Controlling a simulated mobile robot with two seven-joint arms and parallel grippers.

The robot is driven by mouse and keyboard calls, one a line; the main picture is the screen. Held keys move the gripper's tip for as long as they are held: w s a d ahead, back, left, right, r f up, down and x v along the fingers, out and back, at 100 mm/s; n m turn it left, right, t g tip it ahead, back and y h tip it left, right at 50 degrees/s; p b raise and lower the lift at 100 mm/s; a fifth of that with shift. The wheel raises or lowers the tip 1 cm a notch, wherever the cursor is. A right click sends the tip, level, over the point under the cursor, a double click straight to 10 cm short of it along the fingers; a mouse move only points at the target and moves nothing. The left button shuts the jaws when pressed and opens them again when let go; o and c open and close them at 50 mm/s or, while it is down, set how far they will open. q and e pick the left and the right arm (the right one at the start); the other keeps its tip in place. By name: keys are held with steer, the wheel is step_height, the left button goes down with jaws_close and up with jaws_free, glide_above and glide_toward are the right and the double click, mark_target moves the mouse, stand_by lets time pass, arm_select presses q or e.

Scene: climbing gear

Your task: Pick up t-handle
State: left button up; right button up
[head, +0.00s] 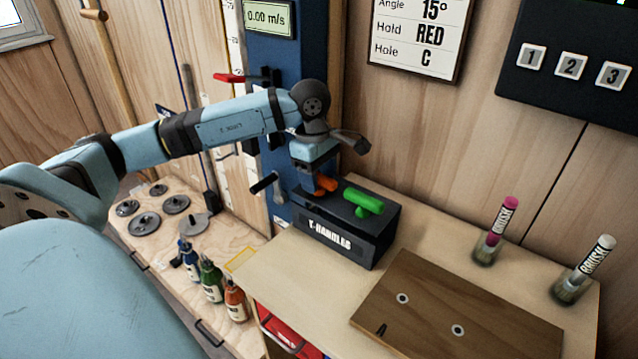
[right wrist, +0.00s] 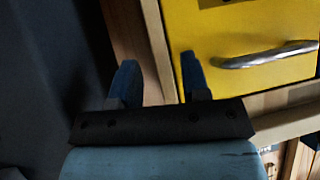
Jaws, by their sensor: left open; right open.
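A black box (head: 341,240) labelled "T-HANDLES" stands on the wooden worktop. A green t-handle (head: 364,201) and an orange t-handle (head: 327,184) sit in its top. My left gripper (head: 316,186) points down over the box's left part, right at the orange t-handle, and is open. It partly covers the orange t-handle; I cannot tell whether they touch. The green t-handle is clear, to the right. My right gripper (right wrist: 161,80) is open and empty in the right wrist view, in front of a yellow drawer (right wrist: 255,55) with a metal handle.
A wooden board (head: 455,312) with holes lies in front of the box on the right. Several bottles (head: 212,281) and grey discs (head: 145,223) are on the lower bench at left.

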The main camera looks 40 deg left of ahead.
arm_select(q)
steer(key=shift+c, duration=0.2)
jaws_close()
steer(key=shift+r, duration=0.15)
steer(key=shift+r+p, duration=0.15)
steer(key=shift+p, duration=0.2)
step_height(320, 180, up, 20)
steer(key=p, duration=0.1)
